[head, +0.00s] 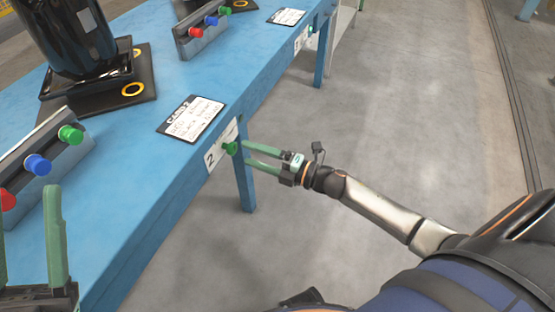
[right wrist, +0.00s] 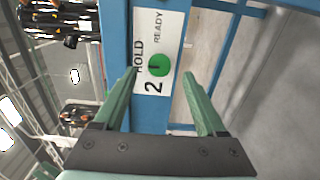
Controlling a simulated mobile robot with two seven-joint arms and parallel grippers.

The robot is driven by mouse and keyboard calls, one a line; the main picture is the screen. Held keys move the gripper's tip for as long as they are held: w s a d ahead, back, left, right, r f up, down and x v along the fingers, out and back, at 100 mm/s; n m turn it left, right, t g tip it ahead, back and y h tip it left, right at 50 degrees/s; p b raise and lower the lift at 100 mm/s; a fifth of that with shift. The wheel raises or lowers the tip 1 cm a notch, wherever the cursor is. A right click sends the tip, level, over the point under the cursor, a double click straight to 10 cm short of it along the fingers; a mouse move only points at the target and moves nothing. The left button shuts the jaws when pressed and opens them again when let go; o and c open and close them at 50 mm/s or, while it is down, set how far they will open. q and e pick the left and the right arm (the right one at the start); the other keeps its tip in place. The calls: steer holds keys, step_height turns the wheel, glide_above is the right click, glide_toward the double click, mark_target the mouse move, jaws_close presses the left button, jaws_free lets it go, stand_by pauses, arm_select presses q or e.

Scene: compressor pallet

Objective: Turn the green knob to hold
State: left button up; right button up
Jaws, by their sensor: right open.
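The green knob (head: 229,148) sits on a white label plate on the front edge of the blue table. In the right wrist view the knob (right wrist: 158,65) is on the plate (right wrist: 172,28) marked 2, HOLD and READY. A dark line shows on the knob, but I cannot tell surely which word it points to. My right gripper (head: 246,153) is open, its fingertips close to the knob. In the right wrist view the fingers lie on either side of the knob, with no clear contact. My left gripper (head: 27,203) is open and empty at the lower left.
The blue table (head: 150,180) carries a button box (head: 40,150) with red, blue and green buttons, a second button box (head: 205,32), a black compressor (head: 70,35) on a dark base, and a card (head: 191,118). The grey floor right of the table is clear.

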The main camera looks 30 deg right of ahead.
steer(key=p+v, duration=0.1)
steer(key=v, duration=0.7)
steer(key=shift+d, duration=0.1)
